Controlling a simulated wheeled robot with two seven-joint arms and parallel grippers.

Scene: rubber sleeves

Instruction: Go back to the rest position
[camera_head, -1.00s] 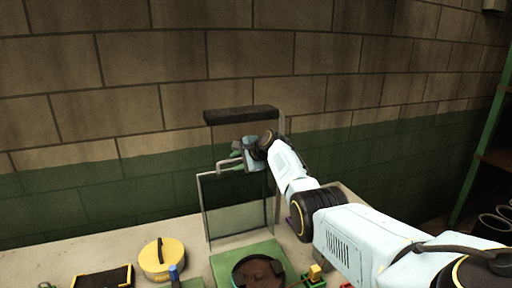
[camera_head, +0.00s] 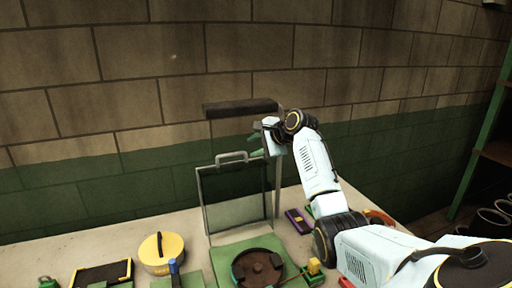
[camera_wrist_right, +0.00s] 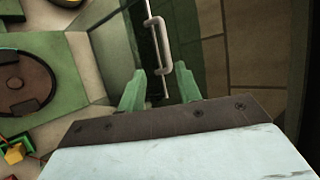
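My right gripper (camera_head: 255,145) is in front of the upright frame, up and to the right of the panel handle. In the right wrist view its two green fingers (camera_wrist_right: 160,82) are spread apart with nothing between them. The metal handle (camera_head: 232,157) stands on the top edge of a dark-framed clear panel (camera_head: 235,190); the handle also shows beyond the fingertips in the wrist view (camera_wrist_right: 158,45). The gripper appears clear of the handle. My left gripper is not in view.
The frame's dark top bar (camera_head: 238,108) is close to my right gripper. A green base with a round dark dish (camera_head: 258,268) sits below the panel. A yellow round case (camera_head: 161,253), a black tray (camera_head: 103,274) and a purple item (camera_head: 298,220) lie on the table. A brick wall stands behind.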

